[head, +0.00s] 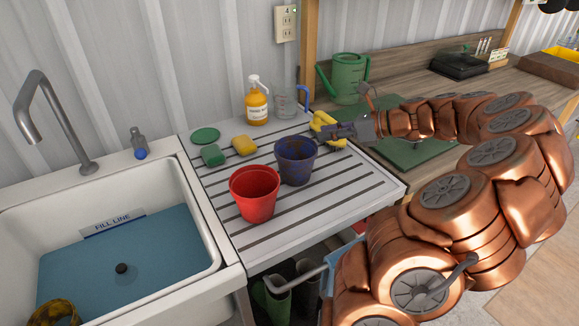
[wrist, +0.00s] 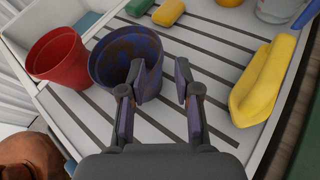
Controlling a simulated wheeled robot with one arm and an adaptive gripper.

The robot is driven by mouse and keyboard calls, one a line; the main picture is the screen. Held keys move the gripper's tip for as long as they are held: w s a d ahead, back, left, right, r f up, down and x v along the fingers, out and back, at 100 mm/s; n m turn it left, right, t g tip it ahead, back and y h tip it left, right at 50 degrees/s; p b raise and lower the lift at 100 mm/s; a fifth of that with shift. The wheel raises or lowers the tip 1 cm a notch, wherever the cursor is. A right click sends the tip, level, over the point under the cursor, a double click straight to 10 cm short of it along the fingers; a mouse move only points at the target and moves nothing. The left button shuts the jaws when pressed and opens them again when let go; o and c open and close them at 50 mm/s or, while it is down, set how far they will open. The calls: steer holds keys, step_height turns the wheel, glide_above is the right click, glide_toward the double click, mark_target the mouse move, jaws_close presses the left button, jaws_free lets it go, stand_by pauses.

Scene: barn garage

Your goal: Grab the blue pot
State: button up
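The blue pot (head: 296,168), with brownish stains, stands upright on the ribbed white drainboard, just right of the red pot (head: 255,197). In the wrist view the blue pot (wrist: 112,68) lies ahead and to the left of my gripper (wrist: 158,74). The two fingers are apart with nothing held. The left finger overlaps the pot's near right side in the picture, and the right finger is outside its right edge. I cannot tell whether they touch it. In the head view my gripper (head: 326,132) is at the pot's upper right, near its rim height.
The red pot (wrist: 58,60) is close on the left. Sponges (head: 244,145), a soap bottle (head: 257,105) and a clear jug (head: 286,105) stand behind. The sink (head: 190,230) is left. The drainboard's front is clear.

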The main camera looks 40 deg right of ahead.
steer(key=shift+x, duration=3.45)
steer(key=shift+c, duration=0.3)
jaws_close()
